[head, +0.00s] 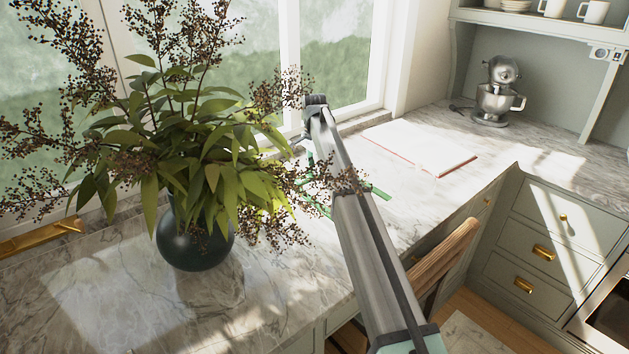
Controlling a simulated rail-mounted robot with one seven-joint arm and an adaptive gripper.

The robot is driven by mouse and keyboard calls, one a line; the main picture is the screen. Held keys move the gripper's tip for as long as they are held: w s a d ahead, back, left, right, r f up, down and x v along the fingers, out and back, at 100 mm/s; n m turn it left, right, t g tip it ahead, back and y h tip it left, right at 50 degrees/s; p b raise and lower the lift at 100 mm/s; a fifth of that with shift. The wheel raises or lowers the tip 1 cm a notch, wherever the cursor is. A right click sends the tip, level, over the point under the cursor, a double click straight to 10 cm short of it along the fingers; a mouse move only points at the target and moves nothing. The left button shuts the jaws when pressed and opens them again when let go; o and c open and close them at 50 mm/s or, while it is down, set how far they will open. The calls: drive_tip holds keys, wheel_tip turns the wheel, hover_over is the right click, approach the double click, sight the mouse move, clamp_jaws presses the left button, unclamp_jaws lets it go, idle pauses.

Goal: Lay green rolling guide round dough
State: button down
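Green strips that look like the rolling guide lie on the marble counter. One piece (380,191) shows just right of my arm, and another green bit (318,207) shows left of it among the plant's twigs. My arm and the plant hide the part between, so I cannot tell the guide's full shape. No dough can be made out. My arm reaches over the counter and bends down at its far end. My gripper (303,147) is small and mostly hidden behind the arm and leaves; its fingers and anything in them cannot be made out.
A dark vase (194,240) with a wide leafy plant stands left of my arm. A pale flat sheet with red edges (430,148) lies to the right. A stand mixer (497,92) stands in the back corner. A wooden chair back (445,258) is at the counter's front.

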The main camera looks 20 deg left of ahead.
drive_tip(key=shift+f+p, duration=0.75)
drive_tip(key=shift+f, duration=3.2)
drive_tip(key=c, duration=1)
unclamp_jaws()
drive_tip(key=shift+r, duration=0.1)
wheel_tip(320, 180, up, 13)
drive_tip(key=b, duration=0.3)
